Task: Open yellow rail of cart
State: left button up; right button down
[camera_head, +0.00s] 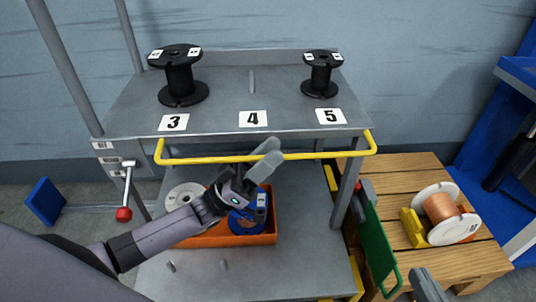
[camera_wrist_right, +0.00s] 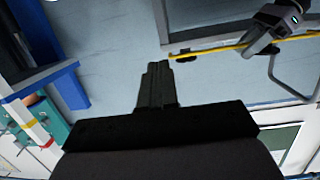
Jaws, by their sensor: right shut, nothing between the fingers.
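The yellow rail (camera_head: 208,159) runs along the front of the grey cart (camera_head: 220,115), below the numbered top shelf. It also shows in the right wrist view (camera_wrist_right: 222,46). My left gripper (camera_head: 268,156) is at the middle of the rail, its fingers overlapping it in the picture. I cannot tell whether they close around the rail or only lie in front of it. The right wrist view shows the left gripper (camera_wrist_right: 272,22) beside the rail too. My right gripper (camera_wrist_right: 156,70) is shut and empty, apart from the rail; it shows at the bottom right of the head view (camera_head: 428,286).
Black spools (camera_head: 181,80) (camera_head: 320,75) stand above labels 3 and 5. An orange bin (camera_head: 228,239) with spools is on the lower shelf. A red-knobbed lever (camera_head: 125,190) hangs at the cart's left. A wooden table (camera_head: 405,172) with a copper spool (camera_head: 440,212) stands right, near a green panel (camera_head: 378,245).

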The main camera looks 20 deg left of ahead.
pick_arm(q)
jog(key=v, duration=0.7)
jog(key=shift+p, duration=0.3)
pick_arm(e)
jog(key=shift+a+f, duration=0.15)
jog(key=shift+f, duration=0.1)
jog(key=shift+r, duration=0.1)
